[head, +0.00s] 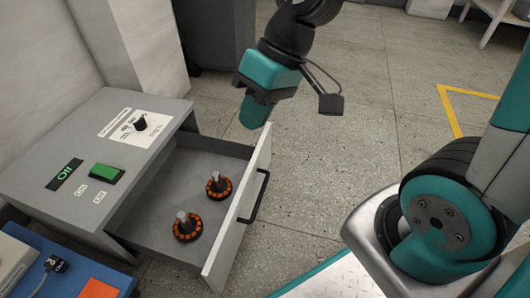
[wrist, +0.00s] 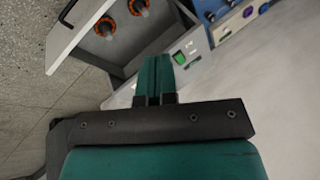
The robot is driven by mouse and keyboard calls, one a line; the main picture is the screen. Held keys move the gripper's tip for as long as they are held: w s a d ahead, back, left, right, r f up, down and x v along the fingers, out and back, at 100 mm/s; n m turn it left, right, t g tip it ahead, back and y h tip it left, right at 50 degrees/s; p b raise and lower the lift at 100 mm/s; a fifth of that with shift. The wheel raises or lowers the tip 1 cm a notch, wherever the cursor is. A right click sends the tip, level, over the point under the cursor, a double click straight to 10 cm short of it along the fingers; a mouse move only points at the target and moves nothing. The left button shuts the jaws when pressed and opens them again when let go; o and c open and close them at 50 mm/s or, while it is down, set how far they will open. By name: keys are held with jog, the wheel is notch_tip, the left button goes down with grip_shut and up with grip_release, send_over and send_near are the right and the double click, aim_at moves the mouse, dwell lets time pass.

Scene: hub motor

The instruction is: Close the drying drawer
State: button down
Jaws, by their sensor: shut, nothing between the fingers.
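The drying drawer (head: 243,210) stands open, pulled out of a grey cabinet (head: 150,118). Its white front carries a black handle (head: 256,196). Two orange and black motor parts with metal shafts, one nearer the back (head: 219,185) and one nearer the front (head: 187,226), stand inside it. My gripper (head: 253,112) is above the floor just beyond the drawer's far end, apart from the front panel as far as I can tell. Its teal fingers are shut and empty. In the wrist view the closed fingers (wrist: 154,75) point toward the cabinet, and the open drawer (wrist: 85,30) shows at the upper left.
The cabinet top has a green button (head: 107,174), a dark knob (head: 140,124) and a display reading "Off" (head: 65,174). A blue bench (head: 70,275) with small items is at the lower left. Speckled floor (head: 330,150) is clear to the right of the drawer.

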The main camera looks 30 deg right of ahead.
jog(key=w+d+f+m+t+y+p, duration=0.2)
jog(key=w+d+f+m, duration=0.4)
jog(key=w+d+f, duration=0.5)
jog(key=w+d+f+m+t+p, duration=0.2)
jog(key=w+d+f+m, duration=0.1)
jog(key=d+f, duration=0.3)
jog(key=m+t, duration=0.2)
jog(key=m, duration=0.2)
send_near(264, 147)
jog(key=shift+m+h, duration=0.3)
jog(key=b+x, duration=0.2)
jog(key=b, duration=0.1)
jog(key=b+x, duration=0.3)
jog(key=shift+s+a+f, duration=0.25)
jog(key=shift+a+f, duration=0.05)
jog(key=shift+a, duration=0.1)
jog(key=shift+w+a+r+b, duration=0.2)
jog(key=shift+w+a+b, duration=0.1)
jog(key=shift+w+a, duration=0.1)
